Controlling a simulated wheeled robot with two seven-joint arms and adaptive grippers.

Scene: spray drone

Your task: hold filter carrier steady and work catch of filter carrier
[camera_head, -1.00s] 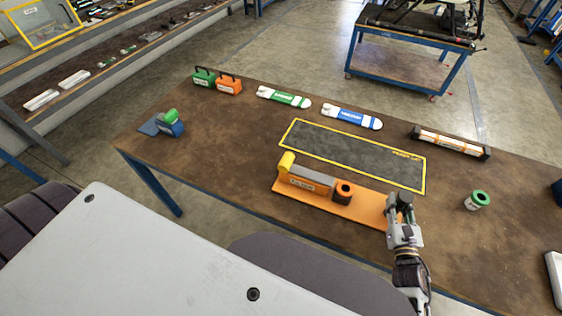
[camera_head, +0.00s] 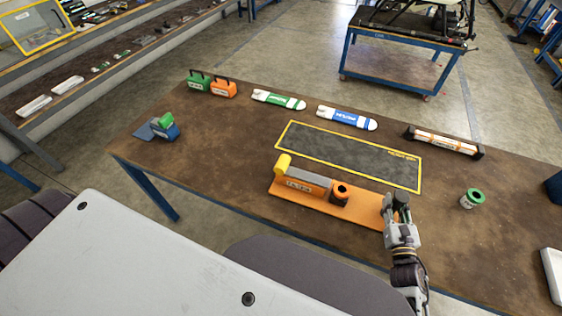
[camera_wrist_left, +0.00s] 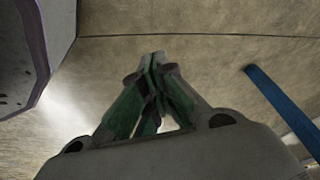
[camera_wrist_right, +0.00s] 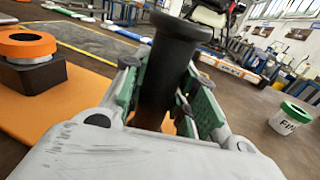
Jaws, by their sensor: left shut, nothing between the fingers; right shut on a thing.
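The filter carrier is an orange plate (camera_head: 360,210) at the bench's near edge. It bears an orange block with a grey top and a label (camera_head: 300,186), a yellow catch-like piece (camera_head: 283,164) standing at its left end, and a dark block with an orange ring (camera_head: 341,190), also seen in the right wrist view (camera_wrist_right: 28,45). My right gripper (camera_head: 396,200) is shut on an upright dark post (camera_wrist_right: 165,65) at the plate's right end; its fingers partly hide the post. My left gripper (camera_wrist_left: 153,62) is shut and empty above the floor, outside the head view.
A yellow-edged dark mat (camera_head: 350,155) lies behind the carrier. A green-topped can (camera_head: 472,198) stands to the right. A blue and green part (camera_head: 164,128) sits at the left. Packs and cases line the back edge.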

